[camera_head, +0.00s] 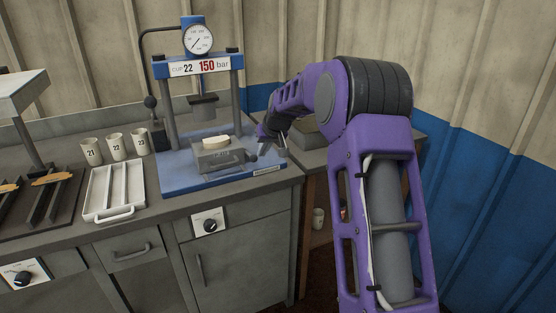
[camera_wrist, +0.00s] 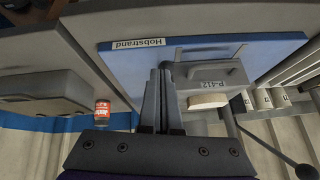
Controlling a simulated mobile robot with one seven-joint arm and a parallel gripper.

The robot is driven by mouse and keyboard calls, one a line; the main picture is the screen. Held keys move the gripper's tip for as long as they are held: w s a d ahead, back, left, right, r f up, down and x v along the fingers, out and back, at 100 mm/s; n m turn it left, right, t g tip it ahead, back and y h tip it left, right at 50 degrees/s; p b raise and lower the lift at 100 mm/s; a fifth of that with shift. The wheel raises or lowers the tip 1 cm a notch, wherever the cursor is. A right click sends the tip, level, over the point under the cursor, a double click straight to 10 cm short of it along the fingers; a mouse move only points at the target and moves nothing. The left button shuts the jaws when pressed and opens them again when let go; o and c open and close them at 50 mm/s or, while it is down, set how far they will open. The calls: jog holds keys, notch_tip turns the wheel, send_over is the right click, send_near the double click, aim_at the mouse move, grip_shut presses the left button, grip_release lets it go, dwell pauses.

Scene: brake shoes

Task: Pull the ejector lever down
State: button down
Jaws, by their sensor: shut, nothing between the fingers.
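The press (camera_head: 200,65) has a gauge on top and a blue base plate (camera_head: 180,182). A grey mould block (camera_head: 212,160) marked P-412 sits on that plate with a cream pad (camera_head: 216,142) on top. It also shows in the wrist view (camera_wrist: 215,82). A short dark bar (camera_head: 226,157) at the mould's right front may be the ejector lever; I cannot tell for certain. My gripper (camera_head: 261,152) is shut and empty, just right of the mould, over the plate's right side. Its fingertips (camera_wrist: 158,70) are beside the mould's end; contact cannot be told.
A black-knobbed lever (camera_head: 151,103) stands left of the press. Numbered cups (camera_head: 115,147) and a white tray (camera_head: 98,205) are further left. A grey case (camera_head: 312,130) is on the side bench behind my arm. A red can (camera_wrist: 102,112) shows in the wrist view.

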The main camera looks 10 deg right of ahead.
jog(key=s+d, duration=0.2)
jog(key=s, duration=0.7)
jog(key=shift+f, duration=0.15)
